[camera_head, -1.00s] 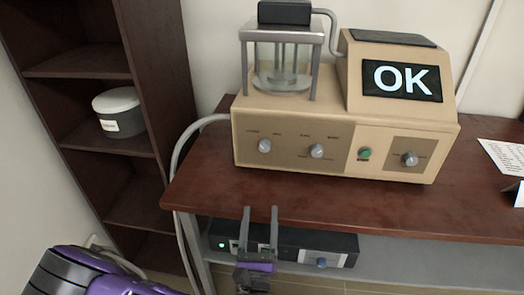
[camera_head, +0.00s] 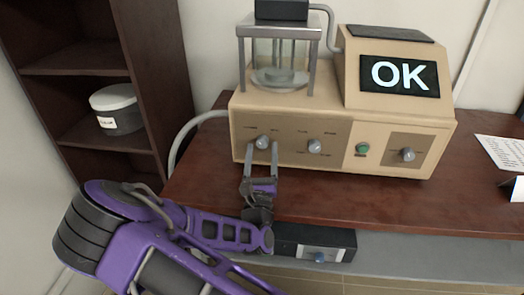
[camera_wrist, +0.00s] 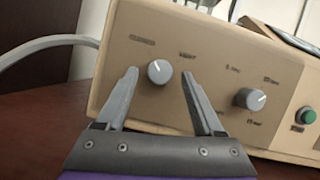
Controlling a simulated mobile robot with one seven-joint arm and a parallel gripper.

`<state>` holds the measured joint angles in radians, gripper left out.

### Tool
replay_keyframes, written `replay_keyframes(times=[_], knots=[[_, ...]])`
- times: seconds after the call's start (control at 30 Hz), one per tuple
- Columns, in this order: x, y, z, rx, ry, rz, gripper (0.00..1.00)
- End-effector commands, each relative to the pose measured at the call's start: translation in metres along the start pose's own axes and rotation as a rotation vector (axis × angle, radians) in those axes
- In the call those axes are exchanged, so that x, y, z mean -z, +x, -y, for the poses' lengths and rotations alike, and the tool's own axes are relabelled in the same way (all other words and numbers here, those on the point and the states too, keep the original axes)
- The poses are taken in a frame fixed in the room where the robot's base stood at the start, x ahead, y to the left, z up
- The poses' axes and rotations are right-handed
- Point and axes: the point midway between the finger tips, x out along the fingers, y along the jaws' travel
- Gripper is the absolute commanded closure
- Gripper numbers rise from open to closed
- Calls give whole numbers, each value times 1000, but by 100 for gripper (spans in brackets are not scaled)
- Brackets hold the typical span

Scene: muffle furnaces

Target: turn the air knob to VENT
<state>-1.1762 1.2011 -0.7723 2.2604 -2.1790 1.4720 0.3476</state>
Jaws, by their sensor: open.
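A beige machine (camera_head: 300,108) with an "OK" display stands on the table. Its front has a left grey knob (camera_head: 262,142), a middle grey knob (camera_head: 315,146) and a right grey knob (camera_head: 407,155). My gripper (camera_head: 261,149) is open in front of the left knob. In the wrist view, the left knob (camera_wrist: 159,72) shows between my two fingertips, one to each side; contact is not clear. The middle knob (camera_wrist: 249,98) is right of my fingers.
A green button (camera_head: 363,149) sits between the middle and right knobs. A glass vessel (camera_head: 280,62) stands on top. A black box (camera_head: 315,243) is below the table edge. A dark shelf (camera_head: 85,60) with a grey tub (camera_head: 117,109) is at left. The table (camera_head: 400,205) is clear in front.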

Motion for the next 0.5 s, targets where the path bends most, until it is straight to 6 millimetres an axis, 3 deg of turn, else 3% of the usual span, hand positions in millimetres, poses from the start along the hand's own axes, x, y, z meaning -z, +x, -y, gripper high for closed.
replay_keyframes(times=[0.33, 0.37, 0.5], knots=[[0, 5, 0, 0, -1, 0, 31], [0, 5, 0, 0, -1, 0, 33], [0, 5, 0, 0, -1, 0, 58]])
